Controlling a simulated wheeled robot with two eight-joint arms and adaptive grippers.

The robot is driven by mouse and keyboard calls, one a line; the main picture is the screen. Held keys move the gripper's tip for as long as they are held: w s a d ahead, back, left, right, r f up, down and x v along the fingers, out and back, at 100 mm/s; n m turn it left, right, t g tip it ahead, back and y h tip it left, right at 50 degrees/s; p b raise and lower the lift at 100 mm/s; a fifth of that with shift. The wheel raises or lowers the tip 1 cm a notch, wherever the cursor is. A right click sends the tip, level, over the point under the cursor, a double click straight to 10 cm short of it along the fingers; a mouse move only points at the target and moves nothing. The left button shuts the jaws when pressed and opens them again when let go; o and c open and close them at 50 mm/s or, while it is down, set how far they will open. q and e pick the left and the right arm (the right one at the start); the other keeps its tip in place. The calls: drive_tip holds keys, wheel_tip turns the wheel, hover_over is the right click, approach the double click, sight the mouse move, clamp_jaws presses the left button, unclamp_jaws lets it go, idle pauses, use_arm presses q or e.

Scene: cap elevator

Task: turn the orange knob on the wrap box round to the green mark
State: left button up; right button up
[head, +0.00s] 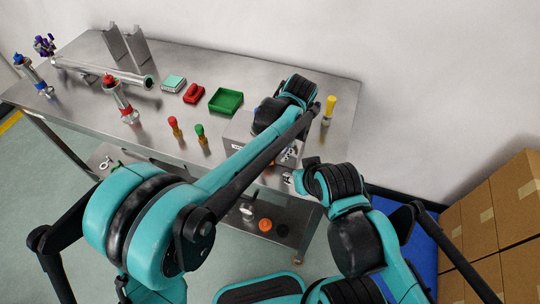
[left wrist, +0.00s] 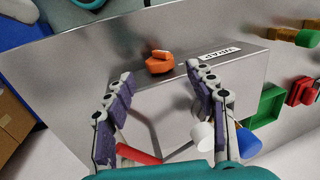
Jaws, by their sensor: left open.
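The wrap box (left wrist: 238,69) is a grey metal box with a white label on it. The orange knob (left wrist: 160,63) shows on the box in the left wrist view, with a raised grip bar across it. My left gripper (left wrist: 160,72) is open, its purple-padded fingers to either side of the knob in the picture. The knob appears ahead of the fingertips, with no contact visible. I cannot make out a green mark. My right gripper is not clearly visible.
A green tray (head: 225,101), a red part (head: 194,93) and red- and green-topped pegs stand left of the box. A yellow-topped bottle (head: 329,110) stands at its right. An orange disc (head: 265,225) lies on the lower shelf. Cardboard boxes (head: 505,215) stand at right.

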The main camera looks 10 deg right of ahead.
use_arm(q)
drive_tip(key=v, duration=0.6)
drive_tip(key=shift+r, duration=0.35)
drive_tip(key=shift+s, duration=0.1)
